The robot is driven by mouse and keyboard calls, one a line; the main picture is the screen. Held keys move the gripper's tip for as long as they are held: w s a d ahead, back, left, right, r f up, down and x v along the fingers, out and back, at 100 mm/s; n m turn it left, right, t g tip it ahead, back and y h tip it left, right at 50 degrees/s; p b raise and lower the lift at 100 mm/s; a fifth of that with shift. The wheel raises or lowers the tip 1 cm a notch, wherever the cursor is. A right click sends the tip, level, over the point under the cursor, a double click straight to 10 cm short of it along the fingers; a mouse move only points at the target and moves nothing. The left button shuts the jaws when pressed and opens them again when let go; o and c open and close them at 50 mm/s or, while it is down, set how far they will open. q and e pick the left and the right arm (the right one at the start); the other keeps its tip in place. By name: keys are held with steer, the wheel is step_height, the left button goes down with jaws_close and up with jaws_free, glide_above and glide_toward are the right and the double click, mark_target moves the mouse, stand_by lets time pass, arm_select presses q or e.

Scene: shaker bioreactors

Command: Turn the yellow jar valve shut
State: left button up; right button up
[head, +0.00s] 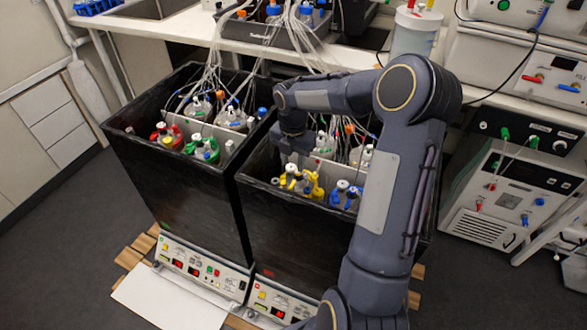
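The yellow jar (303,183), with yellow valve fittings on its lid, sits in the near left part of the right black bioreactor tank (285,232). The body of the jar is mostly hidden by the tank wall. My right arm reaches in from the lower right. My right gripper (287,157) points down just above and behind the yellow jar, at the tank's left side. Its fingertips are small and dark, so I cannot tell their opening or whether they touch the yellow valve. My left gripper is out of view.
A blue-capped jar (346,191) stands right of the yellow one, partly behind my arm. The left tank (180,175) holds several jars with red, green and blue fittings. Tubing hangs from the bench (235,42).

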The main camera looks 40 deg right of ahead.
mark_target(294, 182)
steer(key=shift+w+d+f+n, duration=0.2)
steer(key=shift+d+f+n, duration=0.1)
steer(key=shift+n, duration=0.1)
step_height(294, 182, down, 8)
steer(key=shift+r, duration=0.1)
steer(key=shift+c, duration=0.4)
jaws_close()
